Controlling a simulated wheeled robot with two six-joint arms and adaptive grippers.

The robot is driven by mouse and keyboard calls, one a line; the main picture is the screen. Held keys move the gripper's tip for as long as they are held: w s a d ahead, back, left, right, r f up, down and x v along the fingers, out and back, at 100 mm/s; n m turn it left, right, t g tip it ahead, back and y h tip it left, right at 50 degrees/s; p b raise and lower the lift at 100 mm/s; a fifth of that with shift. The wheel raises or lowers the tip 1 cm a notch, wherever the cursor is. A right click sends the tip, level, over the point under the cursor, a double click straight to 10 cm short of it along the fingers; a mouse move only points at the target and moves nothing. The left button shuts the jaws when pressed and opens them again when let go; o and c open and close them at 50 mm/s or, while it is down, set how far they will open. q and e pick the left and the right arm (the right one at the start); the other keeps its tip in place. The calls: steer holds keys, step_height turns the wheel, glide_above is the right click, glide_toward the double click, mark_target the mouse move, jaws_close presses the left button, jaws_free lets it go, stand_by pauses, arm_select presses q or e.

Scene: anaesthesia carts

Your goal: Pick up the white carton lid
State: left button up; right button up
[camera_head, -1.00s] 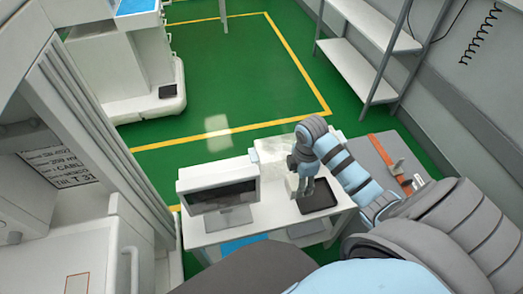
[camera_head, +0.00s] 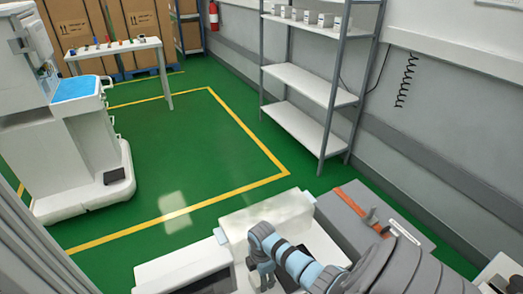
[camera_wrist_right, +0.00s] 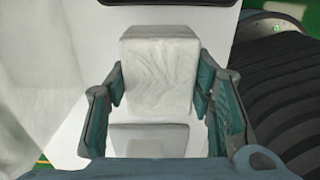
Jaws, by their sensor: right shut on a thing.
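The white carton lid (camera_wrist_right: 158,50) shows in the right wrist view as a pale block with a creased face. My right gripper (camera_wrist_right: 160,84) has its teal-padded fingers on either side of it and is shut on it. Under it a white surface with a grey patch shows; I cannot tell whether the lid touches this surface. In the head view my right gripper (camera_head: 262,279) is over the white table at the bottom edge, and the lid is hardly visible there. My left gripper is not in view.
A grey cabinet (camera_head: 350,225) stands to the right. Metal shelving (camera_head: 306,85) is at the back; the green floor (camera_head: 165,140) is open.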

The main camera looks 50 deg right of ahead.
steer(key=shift+f, duration=0.95)
steer(key=shift+s+r, duration=0.15)
steer(key=shift+s, duration=0.05)
steer(key=o, duration=0.9)
